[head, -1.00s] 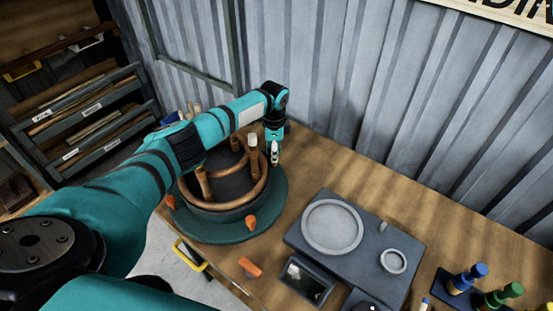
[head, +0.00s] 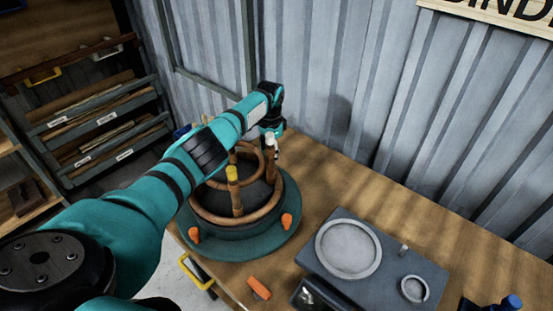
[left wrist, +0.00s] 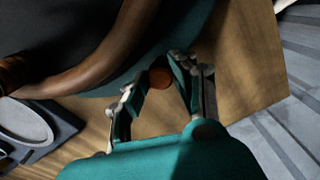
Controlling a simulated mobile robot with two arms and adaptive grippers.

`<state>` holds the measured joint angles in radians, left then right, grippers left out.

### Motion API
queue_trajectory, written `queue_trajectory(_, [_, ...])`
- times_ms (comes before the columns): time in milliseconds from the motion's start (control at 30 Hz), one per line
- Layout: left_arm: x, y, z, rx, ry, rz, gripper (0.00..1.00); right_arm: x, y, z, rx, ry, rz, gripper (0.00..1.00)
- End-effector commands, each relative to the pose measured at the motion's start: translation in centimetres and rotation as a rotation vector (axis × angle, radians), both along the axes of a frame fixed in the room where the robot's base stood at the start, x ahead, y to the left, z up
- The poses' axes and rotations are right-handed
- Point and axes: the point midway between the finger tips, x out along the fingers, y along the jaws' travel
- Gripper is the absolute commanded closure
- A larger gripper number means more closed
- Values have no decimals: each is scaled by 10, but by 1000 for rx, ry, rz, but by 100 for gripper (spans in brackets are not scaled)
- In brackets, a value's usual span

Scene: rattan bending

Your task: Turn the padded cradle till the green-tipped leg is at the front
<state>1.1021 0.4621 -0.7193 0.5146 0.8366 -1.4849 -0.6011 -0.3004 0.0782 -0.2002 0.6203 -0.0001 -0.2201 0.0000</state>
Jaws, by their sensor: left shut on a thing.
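The padded cradle (head: 237,226) is a dark padded dome ringed by bent brown rattan on a round teal base. Two orange pegs stand out at its front left (head: 194,235) and front right (head: 287,220). A yellow-tipped leg (head: 233,180) stands upright at the front. A white-tipped leg (head: 270,142) is at the back right. No green tip shows; my arm covers part of the cradle. My left gripper (head: 277,150) is low at the back right edge. In the left wrist view its fingers (left wrist: 160,90) close on a round orange-brown peg (left wrist: 160,77).
A grey fixture with a round plate (head: 348,248) stands on the wooden bench to the right. A loose orange piece (head: 259,288) lies at the front edge. A corrugated metal wall (head: 350,90) is close behind. A drawer rack (head: 100,130) is at left.

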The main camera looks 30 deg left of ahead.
Motion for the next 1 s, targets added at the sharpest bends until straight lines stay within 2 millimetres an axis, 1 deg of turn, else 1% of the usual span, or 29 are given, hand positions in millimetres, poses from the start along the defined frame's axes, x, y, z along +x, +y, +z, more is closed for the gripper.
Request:
queue_trajectory(100, [1,11,0,1,-5,60,100,0,-2,-7,-2,0,1,60])
queue_trajectory(433, [-2,39,1,1,-5,226,100,0,-3,-15,-3,0,1,60])
queue_trajectory(700, [-8,61,2,1,-5,360,100,0,-3,-16,-3,0,1,60])
queue_trajectory(1000, [-18,84,3,1,-5,504,100,0,-3,-12,-3,0,1,60])
